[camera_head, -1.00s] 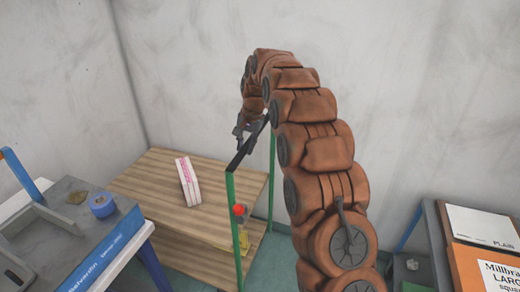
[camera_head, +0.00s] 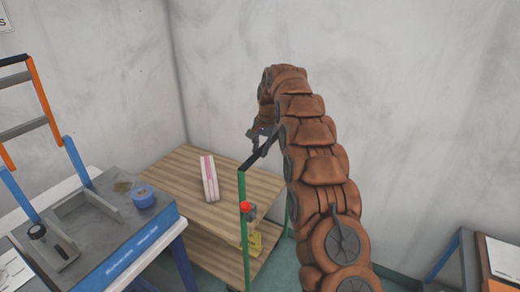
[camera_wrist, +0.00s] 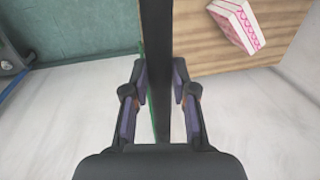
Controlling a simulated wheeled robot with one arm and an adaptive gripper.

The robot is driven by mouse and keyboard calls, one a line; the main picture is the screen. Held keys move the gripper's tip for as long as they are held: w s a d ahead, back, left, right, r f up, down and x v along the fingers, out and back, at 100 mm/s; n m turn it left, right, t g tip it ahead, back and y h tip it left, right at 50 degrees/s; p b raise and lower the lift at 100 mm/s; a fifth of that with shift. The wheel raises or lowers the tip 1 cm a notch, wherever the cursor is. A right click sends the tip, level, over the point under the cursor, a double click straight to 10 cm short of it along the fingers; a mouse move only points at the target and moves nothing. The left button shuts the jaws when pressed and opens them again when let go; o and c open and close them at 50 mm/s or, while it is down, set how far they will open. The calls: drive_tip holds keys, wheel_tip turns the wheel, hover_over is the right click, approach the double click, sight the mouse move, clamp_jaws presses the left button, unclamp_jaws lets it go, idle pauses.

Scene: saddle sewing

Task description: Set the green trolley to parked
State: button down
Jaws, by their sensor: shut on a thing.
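The green trolley (camera_head: 243,222) has green upright posts, a black push handle (camera_head: 259,154) and two wooden shelves (camera_head: 178,178). It stands near the room corner, right of the grey-topped bench. My gripper (camera_head: 258,133) is at the far end of the handle, with my brown arm curving over from the right. In the wrist view, the fingers of my gripper (camera_wrist: 159,90) lie on both sides of the black handle bar (camera_wrist: 157,60) and are shut on it. A white and pink box (camera_head: 209,178) sits on the top shelf, and it also shows in the wrist view (camera_wrist: 237,24).
A grey-topped bench (camera_head: 95,235) with blue tape (camera_head: 143,196) and an orange-and-blue frame (camera_head: 48,110) stands on the left. A dark unit (camera_head: 448,262) stands at right. Walls are close behind.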

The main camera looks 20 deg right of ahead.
drive_tip(key=shift+w+a+r, duration=0.15)
drive_tip(key=shift+a, duration=0.05)
drive_tip(key=c, duration=1.2)
unclamp_jaws()
drive_tip(key=shift+w+a, duration=0.1)
drive_tip(key=shift+o, duration=1.3)
drive_tip(key=shift+s+d+r, duration=0.2)
drive_tip(key=shift+r, duration=1)
drive_tip(key=shift+s+d+r, duration=0.15)
drive_tip(key=shift+d+r, duration=0.1)
drive_tip(key=shift+r, duration=0.9)
drive_tip(key=shift+s+d+r, duration=0.2)
drive_tip(key=shift+r, duration=1)
